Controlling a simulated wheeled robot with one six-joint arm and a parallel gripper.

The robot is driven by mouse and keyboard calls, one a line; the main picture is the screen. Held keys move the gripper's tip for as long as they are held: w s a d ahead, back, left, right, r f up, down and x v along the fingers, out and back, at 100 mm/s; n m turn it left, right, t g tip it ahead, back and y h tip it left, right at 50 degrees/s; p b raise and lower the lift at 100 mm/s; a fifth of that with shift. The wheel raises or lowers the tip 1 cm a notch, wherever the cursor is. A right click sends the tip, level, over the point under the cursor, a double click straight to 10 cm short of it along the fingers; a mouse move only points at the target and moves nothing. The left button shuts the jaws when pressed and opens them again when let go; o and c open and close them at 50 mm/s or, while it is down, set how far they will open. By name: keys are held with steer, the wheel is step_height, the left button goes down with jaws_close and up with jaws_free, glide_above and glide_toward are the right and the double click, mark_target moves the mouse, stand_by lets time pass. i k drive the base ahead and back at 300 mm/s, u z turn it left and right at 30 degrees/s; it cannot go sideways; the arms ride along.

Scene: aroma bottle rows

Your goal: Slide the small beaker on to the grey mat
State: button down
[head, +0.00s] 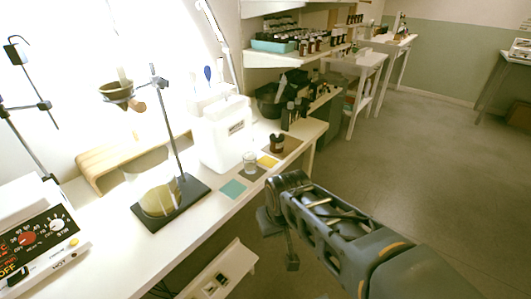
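The small beaker (249,162) is clear glass and stands upright on the white bench, in front of the white canister. A grey-brown mat (254,175) lies right at its near side. I cannot tell whether the beaker's base overlaps the mat's far edge. My gripper (279,242) hangs off the front of the bench, below and to the right of the beaker, and is apart from it. Its dark fingers are partly seen, and nothing shows held in it.
A teal mat (233,189) lies left of the beaker, a yellow mat (267,161) to its right. An amber bottle (277,143) stands by a brown mat (291,146). A retort stand (174,203) with a round flask is at left. A white canister (221,135) stands behind. Floor at right is clear.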

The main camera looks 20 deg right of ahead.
mark_target(250, 158)
steer(key=z, duration=1.45)
steer(key=i, duration=0.7)
steer(key=u, duration=2.75)
